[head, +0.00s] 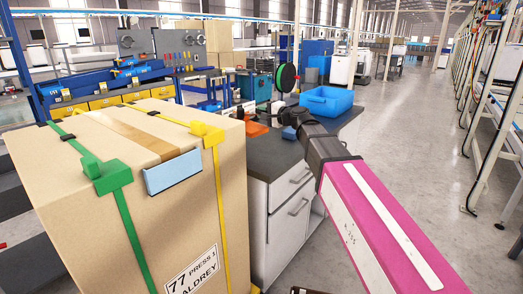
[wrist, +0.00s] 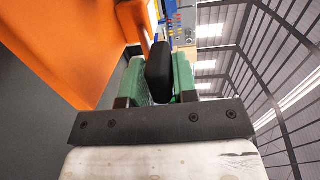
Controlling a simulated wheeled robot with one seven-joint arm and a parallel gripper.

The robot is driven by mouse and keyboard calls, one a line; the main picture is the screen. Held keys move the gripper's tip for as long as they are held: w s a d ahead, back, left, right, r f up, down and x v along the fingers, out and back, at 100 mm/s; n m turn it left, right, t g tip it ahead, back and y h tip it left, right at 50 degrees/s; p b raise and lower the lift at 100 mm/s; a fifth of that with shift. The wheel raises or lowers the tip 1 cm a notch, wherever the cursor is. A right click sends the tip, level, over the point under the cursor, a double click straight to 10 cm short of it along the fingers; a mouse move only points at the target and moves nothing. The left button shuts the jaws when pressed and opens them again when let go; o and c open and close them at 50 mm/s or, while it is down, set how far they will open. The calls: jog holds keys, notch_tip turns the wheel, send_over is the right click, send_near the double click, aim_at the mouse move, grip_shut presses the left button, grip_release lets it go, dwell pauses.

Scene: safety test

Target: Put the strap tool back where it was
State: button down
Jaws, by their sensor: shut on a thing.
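My gripper (wrist: 158,88) has green pads and is shut on a black rounded piece (wrist: 158,68), which looks like part of the strap tool. The rest of the tool cannot be made out. An orange body (wrist: 70,45) fills the upper left of the wrist view, close beside the gripper; I cannot tell whether they touch. In the head view my arm reaches over the dark-topped bench (head: 262,157), its end near a small orange object (head: 256,129) on the bench. The jaws and the held piece are too small to make out there.
A large cardboard box (head: 75,200) with green and yellow straps stands at the front left. A blue bin (head: 327,101) sits on the bench's far right. A green-and-black reel (head: 286,77) stands behind the arm's end. The aisle floor (head: 425,130) on the right is clear.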

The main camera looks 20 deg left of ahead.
aim_at(260, 112)
jog(key=shift+n+g+y, duration=0.4)
jog(key=shift+n+g, duration=0.2)
jog(key=shift+g, duration=0.2)
jog(key=s+a, duration=0.2)
jog(key=a, duration=0.1)
jog(key=shift+s+a+r, duration=0.1)
jog(key=shift+s+r, duration=0.05)
jog(key=shift+r, duration=0.25)
jog(key=shift+w+d+f, duration=1.3)
jog(key=shift+d+f, duration=0.05)
jog(key=shift+f, duration=0.45)
jog(key=shift+w+d+f, duration=1.25)
jog(key=shift+d+f, duration=0.1)
jog(key=shift+f, duration=0.45)
jog(key=shift+w+d+f, duration=1.3)
jog(key=shift+d+f, duration=0.05)
jog(key=shift+f, duration=0.45)
jog(key=c, duration=0.9)
grip_release()
jog(key=shift+d, duration=0.1)
